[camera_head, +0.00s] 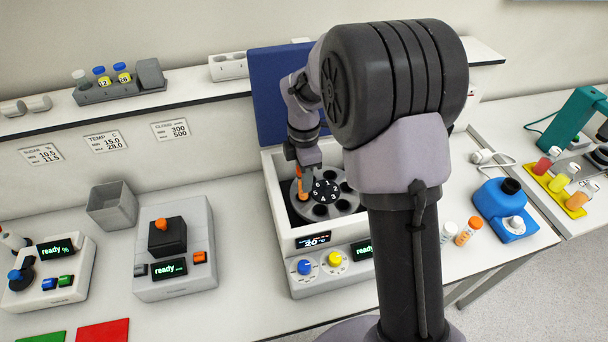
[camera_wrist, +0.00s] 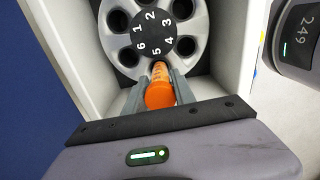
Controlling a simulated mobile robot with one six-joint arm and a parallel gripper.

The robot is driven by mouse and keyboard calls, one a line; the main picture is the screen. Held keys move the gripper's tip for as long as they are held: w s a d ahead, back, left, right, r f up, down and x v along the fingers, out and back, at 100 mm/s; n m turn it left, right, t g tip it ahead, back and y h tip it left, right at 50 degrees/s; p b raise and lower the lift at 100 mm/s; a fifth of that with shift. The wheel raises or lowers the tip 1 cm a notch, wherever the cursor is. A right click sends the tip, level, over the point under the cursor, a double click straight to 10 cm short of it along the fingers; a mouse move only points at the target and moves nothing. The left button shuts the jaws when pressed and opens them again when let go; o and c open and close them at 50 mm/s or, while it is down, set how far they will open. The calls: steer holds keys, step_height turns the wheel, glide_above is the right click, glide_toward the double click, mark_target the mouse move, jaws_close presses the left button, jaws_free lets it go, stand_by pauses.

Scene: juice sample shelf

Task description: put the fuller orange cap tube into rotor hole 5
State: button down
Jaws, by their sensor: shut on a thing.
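My gripper (camera_wrist: 159,92) is shut on an orange cap tube (camera_wrist: 160,96), with a finger on each side of it. In the wrist view the tube points toward the rotor (camera_wrist: 196,52), its far end at the hole beside number 5. That hole is mostly hidden by the tube, and I cannot tell how deep the tube sits. In the head view my gripper (camera_head: 302,184) is over the left side of the rotor (camera_head: 344,206), inside the open centrifuge (camera_head: 274,207). The other numbered holes in view look empty. The tube's fill level cannot be made out.
The centrifuge's blue lid (camera_head: 268,95) stands open behind the rotor. A white-capped tube (camera_head: 447,233) and an orange-capped one (camera_head: 464,236) stand right of my arm, near a blue bottle (camera_head: 502,212). A grey open box (camera_head: 112,208) and a device (camera_head: 176,270) stand left.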

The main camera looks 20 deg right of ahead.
steer(key=shift+f+b, duration=1.2)
steer(key=shift+f, duration=1.5)
stand_by(0.5)
steer(key=c, duration=0.9)
jaws_free()
steer(key=shift+f, duration=0.1)
steer(key=shift+c, duration=0.2)
steer(key=shift+s+f, duration=0.1)
steer(key=shift+s, duration=0.05)
steer(key=r+p, duration=0.5)
steer(key=r, duration=1.3)
steer(key=shift+w, duration=0.2)
steer(key=s+a+f+m+t+b, duration=0.1)
steer(key=s+f+m+t+b, duration=0.1)
steer(key=s+m+b, duration=0.2)
steer(key=s+a+f+m+t+y+b, duration=0.1)
steer(key=s+m+b, duration=0.4)
steer(key=s+m, duration=0.6)
steer(key=s+a+f+m+t+y+b, duration=0.1)
steer(key=s+a+f+m+t+b, duration=0.1)
steer(key=s+m+b, duration=0.3)
steer(key=s+f+m, duration=0.1)
steer(key=s+m, duration=0.2)
steer(key=s, duration=0.2)
steer(key=shift+f+t, duration=0.25)
steer(key=shift+t, duration=0.15)
